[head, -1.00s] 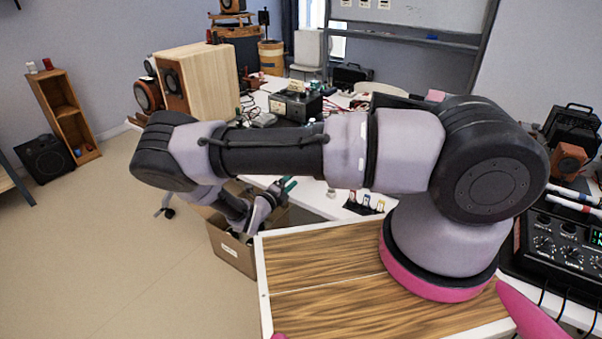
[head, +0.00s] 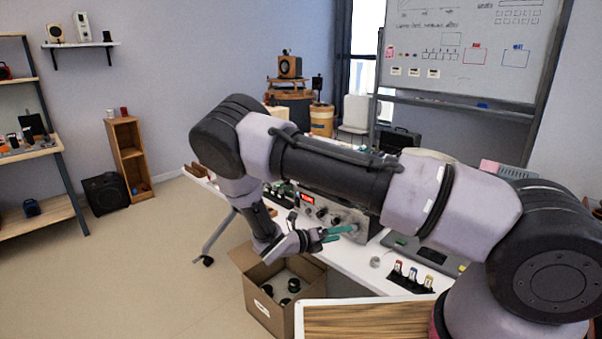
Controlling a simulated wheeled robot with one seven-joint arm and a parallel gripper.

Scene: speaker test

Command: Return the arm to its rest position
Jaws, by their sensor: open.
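My arm reaches across the head view from the lower right to an elbow at upper left, then bends down. My gripper (head: 340,233) hangs at the end, pointing right, with teal fingertips. It is open and I see nothing held in it. It is above and to the right of an open cardboard box (head: 257,308), apart from it, and in front of the white table. Several dark round parts (head: 285,290) lie in the box. My arm hides part of the table and the things on it.
The white table (head: 357,263) carries a grey device with knobs (head: 322,209) close behind the gripper, and small coloured-top items (head: 412,275). A whiteboard (head: 465,50) stands behind. A wooden shelf (head: 128,155) and black speaker (head: 105,192) stand left. The floor at left is clear.

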